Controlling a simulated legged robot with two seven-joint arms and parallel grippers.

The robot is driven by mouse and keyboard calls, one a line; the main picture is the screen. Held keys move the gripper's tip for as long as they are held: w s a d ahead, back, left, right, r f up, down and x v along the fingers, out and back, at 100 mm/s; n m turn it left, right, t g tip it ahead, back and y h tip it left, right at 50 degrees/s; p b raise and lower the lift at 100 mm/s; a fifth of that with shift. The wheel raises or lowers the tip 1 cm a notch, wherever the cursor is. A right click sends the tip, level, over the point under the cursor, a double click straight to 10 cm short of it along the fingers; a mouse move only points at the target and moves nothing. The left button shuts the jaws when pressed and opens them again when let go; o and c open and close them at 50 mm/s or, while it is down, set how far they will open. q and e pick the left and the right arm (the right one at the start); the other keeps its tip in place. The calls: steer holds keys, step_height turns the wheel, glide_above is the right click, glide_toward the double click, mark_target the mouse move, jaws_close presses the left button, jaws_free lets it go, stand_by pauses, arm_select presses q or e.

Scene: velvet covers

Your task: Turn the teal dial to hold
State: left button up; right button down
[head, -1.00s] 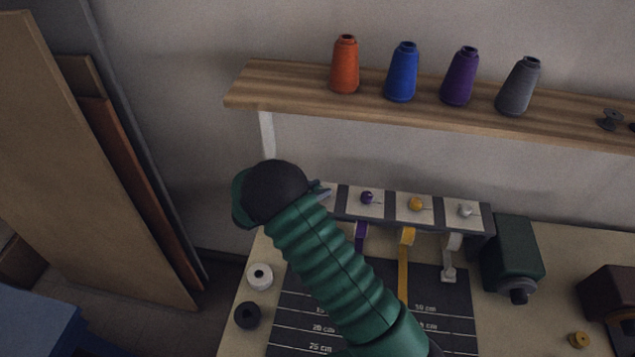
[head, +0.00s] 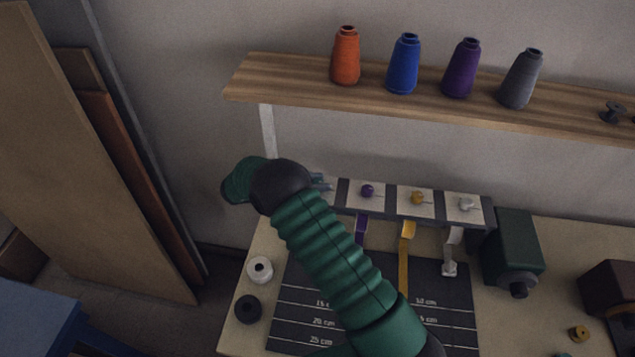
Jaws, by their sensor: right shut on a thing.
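A row of dials stands along the back of the bench on pale plates: a purple dial (head: 368,190), a yellow dial (head: 418,198) and a white dial (head: 466,204). My right gripper (head: 321,182) is at the left end of this row, mostly behind its black wrist and green sleeved arm. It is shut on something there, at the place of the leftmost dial. The teal dial itself, its pointer and its markings are hidden, so its setting cannot be read. My left gripper is not in view.
A shelf (head: 250,80) with several thread cones hangs above the dials. A dark measuring mat (head: 455,315) lies on the bench, partly under my arm. A white spool (head: 260,270) and a black spool (head: 248,310) sit at the left. A green box (head: 515,250) stands right.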

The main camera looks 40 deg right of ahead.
steer(key=c, duration=1)
jaws_free()
steer(key=shift+w, duration=0.1)
steer(key=shift+c, duration=0.2)
steer(key=b+v, duration=0.3)
steer(key=v, duration=1.4)
steer(key=shift+d+f, duration=0.15)
